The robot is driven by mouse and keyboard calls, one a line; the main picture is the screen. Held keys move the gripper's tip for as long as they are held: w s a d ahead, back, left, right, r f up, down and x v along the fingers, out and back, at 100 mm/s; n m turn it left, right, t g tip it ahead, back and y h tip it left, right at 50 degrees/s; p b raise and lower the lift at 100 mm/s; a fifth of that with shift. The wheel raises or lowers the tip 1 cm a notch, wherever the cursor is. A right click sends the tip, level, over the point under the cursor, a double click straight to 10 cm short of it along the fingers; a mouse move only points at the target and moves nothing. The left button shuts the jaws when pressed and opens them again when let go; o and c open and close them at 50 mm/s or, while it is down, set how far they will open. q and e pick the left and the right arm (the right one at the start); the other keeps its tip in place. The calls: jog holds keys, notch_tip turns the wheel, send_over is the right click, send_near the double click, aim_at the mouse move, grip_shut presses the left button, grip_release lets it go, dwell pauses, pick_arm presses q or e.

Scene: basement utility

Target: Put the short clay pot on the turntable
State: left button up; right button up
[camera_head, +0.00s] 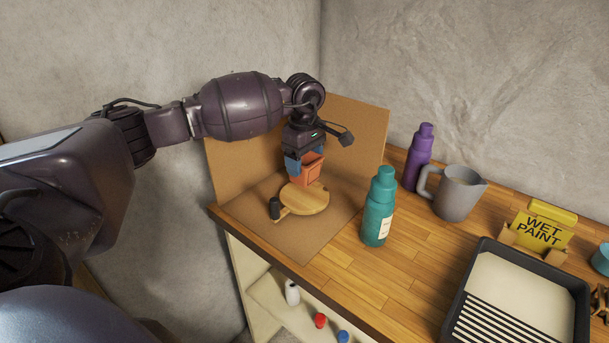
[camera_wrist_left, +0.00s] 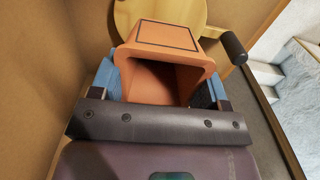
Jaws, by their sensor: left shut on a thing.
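The short clay pot (camera_head: 309,170) is orange, square and open at the top. My left gripper (camera_head: 304,164) is shut on it with blue-padded fingers on either side. In the left wrist view the pot (camera_wrist_left: 165,62) fills the space between the fingers, its mouth facing the camera. The turntable (camera_head: 305,199) is a round pale wooden disc with a dark-knobbed handle (camera_head: 274,208). The pot is over the back part of the disc; I cannot tell whether its base touches it. The turntable also shows in the left wrist view (camera_wrist_left: 128,14), beyond the pot. My right gripper is not in view.
Cardboard panels (camera_head: 350,130) stand behind and left of the turntable. A teal bottle (camera_head: 377,215) stands close on its right. A purple bottle (camera_head: 420,155), a grey jug (camera_head: 457,192), a yellow wet paint sign (camera_head: 541,230) and a paint tray (camera_head: 520,285) are farther right.

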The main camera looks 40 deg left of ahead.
aim_at(304, 176)
pick_arm(q)
jog(key=shift+f, duration=2.1)
jog(key=shift+f, duration=0.15)
jog(key=o, duration=1.1)
notch_tip(304, 176, up, 12)
jog(key=shift+r, duration=0.15)
